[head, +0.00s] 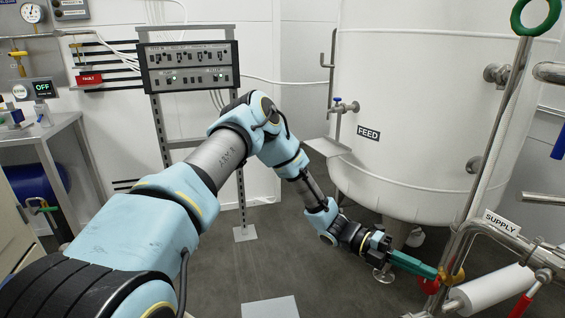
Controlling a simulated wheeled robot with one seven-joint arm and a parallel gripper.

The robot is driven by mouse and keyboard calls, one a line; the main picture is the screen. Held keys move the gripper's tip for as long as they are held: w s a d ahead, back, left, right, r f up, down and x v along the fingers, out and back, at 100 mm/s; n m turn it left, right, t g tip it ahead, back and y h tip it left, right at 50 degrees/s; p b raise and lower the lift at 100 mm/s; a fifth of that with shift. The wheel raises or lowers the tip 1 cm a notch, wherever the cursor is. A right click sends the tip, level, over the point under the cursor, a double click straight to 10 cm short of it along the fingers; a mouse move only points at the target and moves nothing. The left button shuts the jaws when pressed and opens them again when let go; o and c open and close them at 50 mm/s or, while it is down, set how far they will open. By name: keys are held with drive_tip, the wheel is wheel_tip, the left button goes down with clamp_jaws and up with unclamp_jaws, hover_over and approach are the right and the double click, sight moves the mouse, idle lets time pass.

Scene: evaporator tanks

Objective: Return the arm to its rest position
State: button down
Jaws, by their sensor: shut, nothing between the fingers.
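My arm (215,160) reaches out from the lower left, bends at a raised elbow, and slopes down to the right. My gripper (432,271) is at its far end, low in front of the tank. Its long teal fingers look closed together, with nothing seen between them. The tips point right and end at or very near the red and yellow valve parts (454,276) on the supply piping. I cannot tell whether they touch.
The white FEED tank (410,100) stands behind my gripper. Pipes with a SUPPLY label (501,223) crowd the right. A control panel (188,66) on a post stands behind my arm. A metal table (45,130) is at left. The floor (290,240) between is mostly open.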

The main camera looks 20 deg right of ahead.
drive_tip(key=w+a+r+m+t+y+p, duration=0.1)
drive_tip(key=w+a+r+m+t+y, duration=0.25)
drive_tip(key=a, duration=0.55)
drive_tip(key=w+a+r+m+t+y+p, duration=0.1)
drive_tip(key=w+a+m+t, duration=0.2)
drive_tip(key=w+a+m, duration=0.35)
drive_tip(key=w+a+r+m+t+y+p, duration=0.1)
drive_tip(key=w+a+r+m+t+y, duration=0.3)
drive_tip(key=a, duration=0.6)
drive_tip(key=w+a+r+m+t, duration=0.1)
drive_tip(key=a+r+m+t, duration=0.2)
drive_tip(key=a+m, duration=0.3)
drive_tip(key=w+a+r+m+t+y+p, duration=0.1)
drive_tip(key=a+r+m+t, duration=0.2)
drive_tip(key=a, duration=1.4)
wheel_tip(320, 180, up, 3)
drive_tip(key=m, duration=0.3)
drive_tip(key=shift+w+r+p, duration=0.15)
drive_tip(key=shift+w+p, duration=0.15)
drive_tip(key=shift+y, duration=0.25)
